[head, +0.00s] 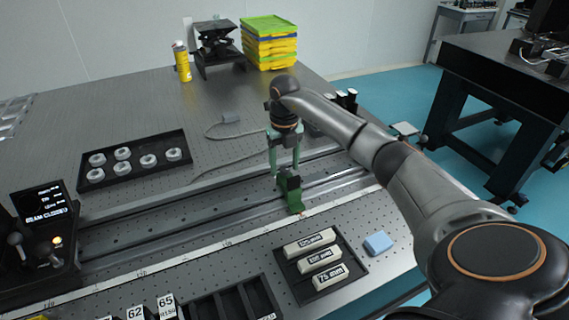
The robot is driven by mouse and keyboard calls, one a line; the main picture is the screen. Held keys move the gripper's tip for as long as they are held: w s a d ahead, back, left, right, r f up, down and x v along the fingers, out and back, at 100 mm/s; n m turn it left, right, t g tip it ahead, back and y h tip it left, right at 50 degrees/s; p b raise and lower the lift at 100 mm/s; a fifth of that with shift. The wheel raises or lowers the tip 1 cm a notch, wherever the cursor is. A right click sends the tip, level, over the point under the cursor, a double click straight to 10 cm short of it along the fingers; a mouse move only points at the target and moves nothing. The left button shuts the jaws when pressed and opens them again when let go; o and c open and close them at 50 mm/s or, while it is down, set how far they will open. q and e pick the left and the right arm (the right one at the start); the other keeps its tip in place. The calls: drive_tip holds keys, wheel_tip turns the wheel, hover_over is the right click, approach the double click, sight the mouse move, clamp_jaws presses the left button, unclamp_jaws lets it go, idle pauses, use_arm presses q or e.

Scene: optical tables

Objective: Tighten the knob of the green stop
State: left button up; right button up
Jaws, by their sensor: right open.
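The green stop (291,194) stands on the near rail (150,237), right of the middle of the view. It is a small dark green block that reaches down to the rail's front side. Its knob is too small to make out. My right gripper (284,172) points down directly over the stop. Its two pale green fingers are apart, with the tips at the top of the stop. I cannot tell whether they touch it or are around its knob. My left gripper is not in view.
A black tray with ring-shaped parts (135,178) lies at the left. A black tray of labelled blocks (345,283) and a blue block (378,243) lie in front of the rail. A display box (45,235) stands at the left end. Yellow and green trays (268,45) are stacked at the back.

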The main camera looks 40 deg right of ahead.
clamp_jaws()
idle(0.4)
